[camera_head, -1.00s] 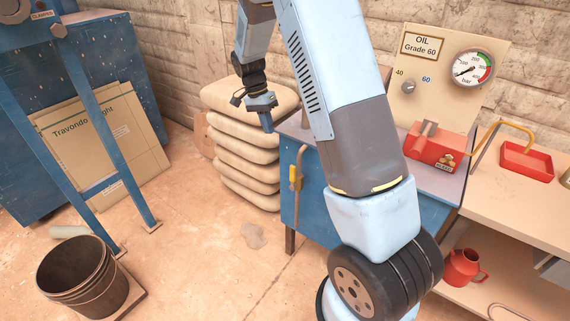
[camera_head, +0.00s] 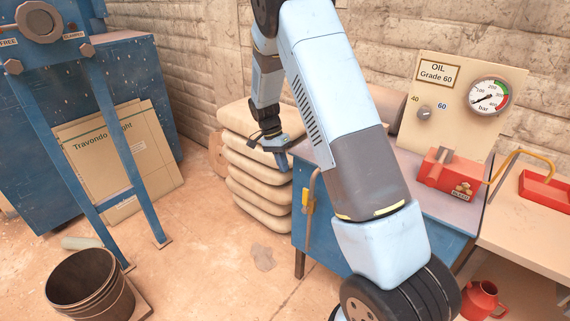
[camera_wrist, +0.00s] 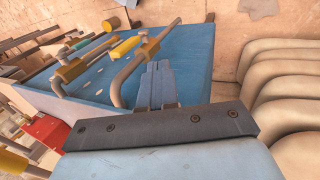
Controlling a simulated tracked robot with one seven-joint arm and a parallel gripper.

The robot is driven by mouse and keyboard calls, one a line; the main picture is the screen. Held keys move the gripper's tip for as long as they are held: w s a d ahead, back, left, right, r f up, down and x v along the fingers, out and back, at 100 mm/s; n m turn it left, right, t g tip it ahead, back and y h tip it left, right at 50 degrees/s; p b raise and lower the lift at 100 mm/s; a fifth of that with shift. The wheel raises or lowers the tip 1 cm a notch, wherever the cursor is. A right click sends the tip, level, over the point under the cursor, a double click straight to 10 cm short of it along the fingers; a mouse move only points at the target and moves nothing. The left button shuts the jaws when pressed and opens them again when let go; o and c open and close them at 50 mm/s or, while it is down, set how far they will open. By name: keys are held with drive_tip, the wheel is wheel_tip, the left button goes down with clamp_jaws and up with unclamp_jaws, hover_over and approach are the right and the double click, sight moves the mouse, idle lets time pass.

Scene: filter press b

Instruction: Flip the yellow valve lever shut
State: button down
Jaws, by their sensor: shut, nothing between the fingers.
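The yellow valve lever (camera_head: 308,201) is on a pipe on the left side of the blue cabinet in the head view. In the wrist view a yellow handle (camera_wrist: 124,47) shows by the metal pipes on the blue cabinet face (camera_wrist: 190,60), beyond my fingers. My gripper (camera_head: 284,163) is above and to the left of the lever in the head view, in front of the sacks. In the wrist view my gripper (camera_wrist: 157,72) has its fingers together and empty, pointing toward the cabinet face and pipes, apart from the yellow handle.
Stacked sacks (camera_head: 258,190) stand left of the cabinet, close to my gripper. A red pump box (camera_head: 440,172) and a gauge panel (camera_head: 450,100) are on the cabinet's right. A wooden bucket (camera_head: 90,290) is at lower left. The floor before the cabinet is mostly clear.

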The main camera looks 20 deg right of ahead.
sight(305, 200)
drive_tip(key=s+d+f, duration=0.4)
drive_tip(key=s+f, duration=0.1)
drive_tip(key=f, duration=0.1)
drive_tip(key=shift+s+f, duration=0.15)
drive_tip(key=shift+s, duration=0.05)
idle(0.5)
